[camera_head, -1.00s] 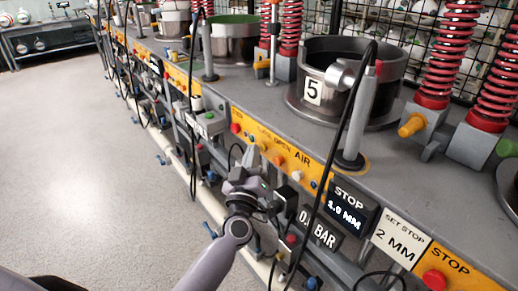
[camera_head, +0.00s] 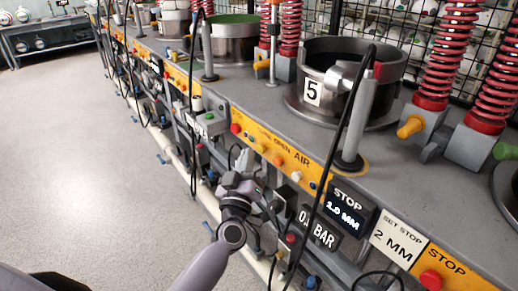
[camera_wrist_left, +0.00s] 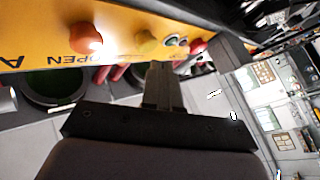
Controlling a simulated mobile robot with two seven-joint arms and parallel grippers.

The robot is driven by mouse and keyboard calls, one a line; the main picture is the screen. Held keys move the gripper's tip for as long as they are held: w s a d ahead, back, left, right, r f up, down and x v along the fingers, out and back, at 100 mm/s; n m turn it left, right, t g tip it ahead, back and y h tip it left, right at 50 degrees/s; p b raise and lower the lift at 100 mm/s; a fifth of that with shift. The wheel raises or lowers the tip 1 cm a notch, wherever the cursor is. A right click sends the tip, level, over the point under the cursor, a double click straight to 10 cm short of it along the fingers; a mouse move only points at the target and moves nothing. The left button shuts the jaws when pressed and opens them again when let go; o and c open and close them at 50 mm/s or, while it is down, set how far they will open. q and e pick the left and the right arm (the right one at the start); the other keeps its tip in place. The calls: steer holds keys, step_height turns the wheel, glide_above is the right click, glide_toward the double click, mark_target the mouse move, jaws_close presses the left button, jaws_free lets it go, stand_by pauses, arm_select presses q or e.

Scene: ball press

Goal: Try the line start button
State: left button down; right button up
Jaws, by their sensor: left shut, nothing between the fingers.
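A small grey box with a green button (camera_head: 209,117) hangs at the front of the bench, left of the yellow AIR panel (camera_head: 325,175). I cannot read whether it is the line start button. My left gripper (camera_head: 243,158) is shut and empty, in front of the left part of the AIR panel. In the left wrist view the shut fingers (camera_wrist_left: 161,82) point at the panel's lower edge, near a yellow button (camera_wrist_left: 147,44) and a red button (camera_wrist_left: 195,47). I cannot tell if they touch. My right gripper is not in view.
A STOP display (camera_head: 347,207), a BAR display (camera_head: 319,229) and a red STOP button (camera_head: 430,280) lie to the right. A black cable (camera_head: 335,150) hangs before the panel. Press pot 5 (camera_head: 345,80) stands on the bench. The floor (camera_head: 90,150) at left is clear.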

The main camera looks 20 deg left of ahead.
arm_select(q)
steer(key=s+a, duration=0.1)
steer(key=s+p, duration=0.1)
steer(key=s, duration=0.1)
steer(key=s+a+p, duration=0.1)
steer(key=shift+s+a, duration=0.15)
steer(key=shift+a, duration=0.15)
stand_by(0.7)
steer(key=s+d+f+m+g+h+p, duration=0.2)
steer(key=s+f+m+g, duration=0.3)
steer(key=s+f, duration=0.3)
steer(key=s+d+f+m+g+h+p, duration=0.3)
steer(key=s+f, duration=0.5)
steer(key=s, duration=0.6)
steer(key=shift+s+d+f+m+g+h, duration=0.3)
steer(key=shift+d+m+g+h, duration=0.45)
steer(key=shift+m+g+h, duration=0.35)
steer(key=shift+w, duration=0.1)
